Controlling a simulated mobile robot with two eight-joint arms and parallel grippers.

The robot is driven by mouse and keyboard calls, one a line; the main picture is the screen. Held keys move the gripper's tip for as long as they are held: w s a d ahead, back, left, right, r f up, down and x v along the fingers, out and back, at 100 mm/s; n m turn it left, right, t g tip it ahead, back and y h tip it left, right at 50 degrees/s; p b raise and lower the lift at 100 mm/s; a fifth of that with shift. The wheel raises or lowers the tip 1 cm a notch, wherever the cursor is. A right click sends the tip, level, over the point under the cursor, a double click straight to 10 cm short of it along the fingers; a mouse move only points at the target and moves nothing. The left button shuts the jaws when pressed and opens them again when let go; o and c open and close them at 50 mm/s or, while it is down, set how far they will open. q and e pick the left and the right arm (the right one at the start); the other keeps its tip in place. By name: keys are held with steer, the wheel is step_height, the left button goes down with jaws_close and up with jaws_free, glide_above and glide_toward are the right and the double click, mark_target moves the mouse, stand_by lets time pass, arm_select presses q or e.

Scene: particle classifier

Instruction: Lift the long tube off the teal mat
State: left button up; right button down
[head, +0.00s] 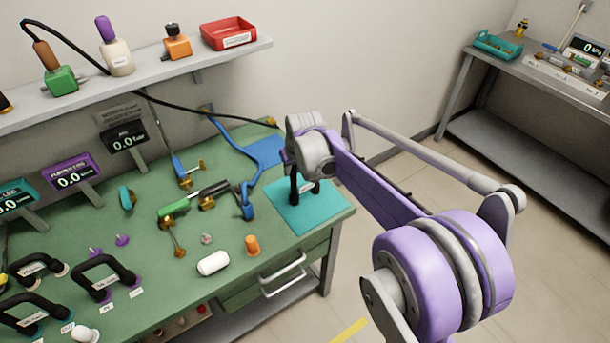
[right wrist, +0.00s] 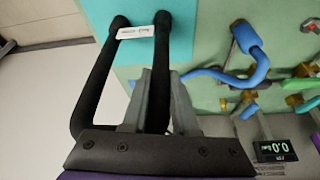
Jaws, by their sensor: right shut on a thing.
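The long tube is a black, U-shaped bar; its leg (head: 294,189) shows in the head view above the teal mat (head: 304,219), at the bench's right end. In the right wrist view the long tube (right wrist: 96,88) has two legs reaching to a white label (right wrist: 135,32) over the mat (right wrist: 184,20). My right gripper (right wrist: 163,74) has its two grey fingers on either side of one leg, shut on it. In the head view the right gripper (head: 304,176) is mostly hidden by its own wrist. Whether the tube touches the mat is unclear. My left gripper is not in view.
Blue tubing (head: 267,152) lies just left of the mat, near a green-and-black tool (head: 208,192). A shelf (head: 215,59) overhangs the back. Floor right of the bench is clear.

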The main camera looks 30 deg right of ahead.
steer(key=shift+r, duration=0.1)
stand_by(0.3)
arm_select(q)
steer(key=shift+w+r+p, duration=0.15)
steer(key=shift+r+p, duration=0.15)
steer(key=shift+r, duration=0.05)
arm_select(e)
step_height(320, 180, up, 10)
steer(key=shift+f, duration=0.1)
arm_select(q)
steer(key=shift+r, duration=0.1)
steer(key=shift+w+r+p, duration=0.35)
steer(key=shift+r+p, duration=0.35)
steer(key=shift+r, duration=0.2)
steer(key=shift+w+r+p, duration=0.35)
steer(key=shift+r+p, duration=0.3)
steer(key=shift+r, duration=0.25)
arm_select(e)
steer(key=shift+r, duration=2.3)
